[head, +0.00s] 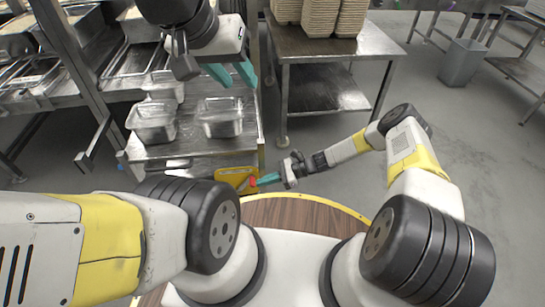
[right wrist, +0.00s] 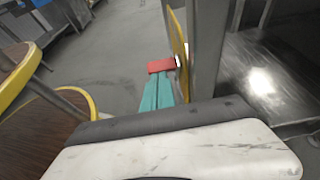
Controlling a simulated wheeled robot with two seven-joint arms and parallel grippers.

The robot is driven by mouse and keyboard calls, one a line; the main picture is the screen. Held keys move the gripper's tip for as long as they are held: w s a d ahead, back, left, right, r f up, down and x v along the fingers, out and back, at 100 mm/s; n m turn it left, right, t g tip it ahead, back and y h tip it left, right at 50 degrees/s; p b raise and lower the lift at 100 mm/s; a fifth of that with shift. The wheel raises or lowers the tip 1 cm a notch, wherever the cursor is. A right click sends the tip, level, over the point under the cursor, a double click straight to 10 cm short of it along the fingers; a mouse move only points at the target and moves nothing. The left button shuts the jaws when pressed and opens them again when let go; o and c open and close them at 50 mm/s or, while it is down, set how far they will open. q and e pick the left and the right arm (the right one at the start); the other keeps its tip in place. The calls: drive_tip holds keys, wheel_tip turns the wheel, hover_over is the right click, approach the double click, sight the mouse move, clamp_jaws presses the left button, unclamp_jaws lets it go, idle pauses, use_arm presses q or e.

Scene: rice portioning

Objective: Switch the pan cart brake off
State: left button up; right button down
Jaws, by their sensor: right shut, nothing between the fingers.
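The pan cart (head: 190,155) is a steel cart with metal pans on top. A yellow plate (head: 232,176) is on its near end, with a small red brake handle (head: 252,181) beside it. My right gripper (head: 262,180) is shut and empty, its teal fingertips at the red handle. In the right wrist view the shut fingers (right wrist: 163,92) point at the red handle (right wrist: 160,66), next to the edge-on yellow plate (right wrist: 178,40). I cannot tell whether they touch. My left gripper (head: 233,74) is open and empty above the cart's back right corner.
Steel pans (head: 152,121) and (head: 220,117) stand on the cart. A steel table (head: 330,45) with stacked cardboard trays (head: 335,15) is behind to the right. A rack (head: 75,75) stands at the left. A grey bin (head: 462,62) is far right.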

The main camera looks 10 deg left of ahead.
sight(253, 182)
drive_tip(key=shift+h, duration=0.7)
drive_tip(key=a+r, duration=0.1)
drive_tip(key=a, duration=0.1)
drive_tip(key=s+a+r, duration=0.1)
drive_tip(key=a+r, duration=0.1)
drive_tip(key=shift+s+r, duration=0.1)
drive_tip(key=shift+r, duration=0.05)
drive_tip(key=shift+d, duration=0.2)
drive_tip(key=d, duration=0.2)
drive_tip(key=w+d, duration=0.1)
drive_tip(key=shift+w+d+f, duration=0.1)
drive_tip(key=shift+d+f, duration=0.1)
drive_tip(key=shift+d, duration=0.15)
use_arm(q)
drive_tip(key=shift+w+d, duration=0.45)
drive_tip(key=shift+w, duration=0.05)
use_arm(e)
drive_tip(key=a+r+v, duration=0.1)
drive_tip(key=r+v, duration=0.1)
drive_tip(key=v, duration=0.7)
drive_tip(key=shift+d, duration=0.3)
drive_tip(key=shift+r, duration=0.1)
